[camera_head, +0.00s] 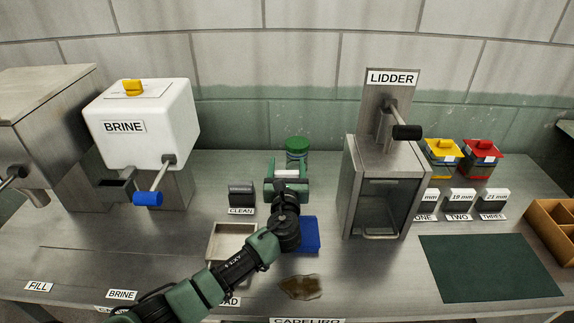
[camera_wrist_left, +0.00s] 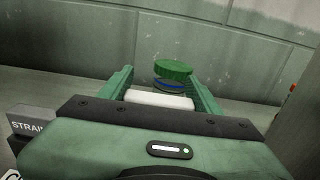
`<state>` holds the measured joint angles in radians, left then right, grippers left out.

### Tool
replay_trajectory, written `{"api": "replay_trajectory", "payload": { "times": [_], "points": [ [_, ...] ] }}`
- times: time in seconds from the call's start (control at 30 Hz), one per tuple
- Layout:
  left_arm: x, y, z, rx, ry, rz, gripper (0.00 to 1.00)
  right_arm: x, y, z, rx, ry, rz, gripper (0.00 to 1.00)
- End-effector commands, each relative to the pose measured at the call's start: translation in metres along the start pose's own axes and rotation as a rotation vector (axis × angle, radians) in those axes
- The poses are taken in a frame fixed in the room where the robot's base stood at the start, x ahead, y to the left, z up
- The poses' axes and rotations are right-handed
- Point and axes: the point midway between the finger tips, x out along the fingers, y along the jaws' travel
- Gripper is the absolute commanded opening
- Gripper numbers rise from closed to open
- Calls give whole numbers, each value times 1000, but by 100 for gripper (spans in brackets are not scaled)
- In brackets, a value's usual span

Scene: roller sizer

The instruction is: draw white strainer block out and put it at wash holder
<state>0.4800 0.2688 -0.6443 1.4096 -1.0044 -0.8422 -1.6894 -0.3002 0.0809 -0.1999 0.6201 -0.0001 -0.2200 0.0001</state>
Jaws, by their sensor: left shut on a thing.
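My left gripper (camera_head: 287,183) reaches over the middle of the bench and is shut on a white block (camera_head: 287,174). In the left wrist view the white block (camera_wrist_left: 160,100) lies crosswise between the two green fingers. Most of its lower part is hidden by the gripper. A dark grey holder (camera_head: 241,192) with a CLEAN label stands left of the gripper. In the left wrist view a grey part (camera_wrist_left: 28,122) with a partly cut-off label reading STRAI stands at the left edge. No label reading wash is legible. My right gripper is out of view.
A green-lidded jar (camera_head: 296,148) stands just behind the gripper. A shallow tray (camera_head: 232,241) and a blue item (camera_head: 309,234) lie in front. The steel LIDDER machine (camera_head: 383,190) stands close on the right, the BRINE tank (camera_head: 145,122) on the left. A brownish patch (camera_head: 301,287) lies near the front.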

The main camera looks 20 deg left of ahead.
Motion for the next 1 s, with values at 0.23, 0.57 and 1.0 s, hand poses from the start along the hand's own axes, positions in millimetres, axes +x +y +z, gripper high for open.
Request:
{"api": "replay_trajectory", "payload": {
  "times": [0.23, 0.57, 1.0],
  "points": [
    [0, 0, -1, 0, 0, 0, 22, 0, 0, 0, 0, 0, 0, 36],
    [0, 0, -8, 0, 1, 0, 22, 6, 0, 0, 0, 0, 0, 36],
    [0, 0, -19, 1, 1, 0, 22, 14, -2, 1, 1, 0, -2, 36]
  ]
}}
